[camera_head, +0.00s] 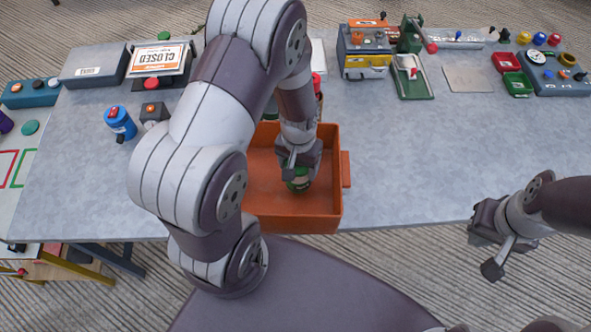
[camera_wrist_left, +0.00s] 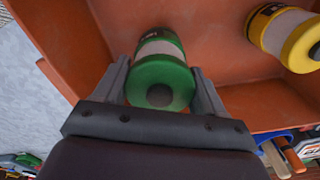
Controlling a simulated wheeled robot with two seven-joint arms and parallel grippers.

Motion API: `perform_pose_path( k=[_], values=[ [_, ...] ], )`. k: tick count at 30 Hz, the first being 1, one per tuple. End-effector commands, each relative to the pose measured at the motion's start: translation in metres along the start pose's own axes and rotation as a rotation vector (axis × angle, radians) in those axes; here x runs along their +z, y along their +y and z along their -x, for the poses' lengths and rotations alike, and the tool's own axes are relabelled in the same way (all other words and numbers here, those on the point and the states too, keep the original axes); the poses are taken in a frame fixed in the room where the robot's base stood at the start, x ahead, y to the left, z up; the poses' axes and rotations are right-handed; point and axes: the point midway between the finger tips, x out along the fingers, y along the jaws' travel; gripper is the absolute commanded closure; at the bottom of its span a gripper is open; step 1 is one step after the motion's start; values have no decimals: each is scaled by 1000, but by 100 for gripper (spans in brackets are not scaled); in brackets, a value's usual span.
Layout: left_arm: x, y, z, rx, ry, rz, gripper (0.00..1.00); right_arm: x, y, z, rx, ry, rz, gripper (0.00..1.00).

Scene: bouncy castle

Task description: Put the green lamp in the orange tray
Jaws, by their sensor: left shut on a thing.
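The orange tray (camera_head: 300,213) stands on the grey table near its front edge. My left gripper (camera_head: 300,172) reaches down inside the tray. In the left wrist view the left gripper (camera_wrist_left: 163,88) is shut on the green lamp (camera_wrist_left: 163,70), a cylinder with green ends and a pale middle band. The lamp's green part also shows in the head view (camera_head: 299,184), inside the tray walls. I cannot tell whether it touches the tray floor. My right gripper (camera_head: 492,245) is off the table's front edge at the right; its finger gap is unclear.
A yellow lamp (camera_wrist_left: 288,36) lies in the tray in the left wrist view. A blue canister (camera_head: 120,123) and a small dark box (camera_head: 153,113) stand left of the tray. A yellow-grey toolbox (camera_head: 366,52) stands at the back. The table right of the tray is clear.

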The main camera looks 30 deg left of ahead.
Motion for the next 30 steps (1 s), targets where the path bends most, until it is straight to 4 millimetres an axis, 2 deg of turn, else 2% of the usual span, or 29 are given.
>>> perform_pose_path(
  k=[5,16,17,18,19,26,30],
  values=[
    [0,0,-30,0,-2,0,74,0,0,0,0,0,0,100],
    [0,0,-36,0,0,0,74,0,0,-4,0,0,0,100],
    [0,0,-35,0,0,0,20,0,0,-3,0,0,0,100],
    [0,0,-34,0,0,0,7,0,0,-2,0,0,0,100],
    [0,0,-34,0,0,0,4,0,0,-2,0,0,0,100],
    [0,0,-34,0,0,0,4,0,0,-2,0,0,0,100],
    [-1,0,-22,0,4,0,4,0,0,0,0,0,0,100]
  ],
)
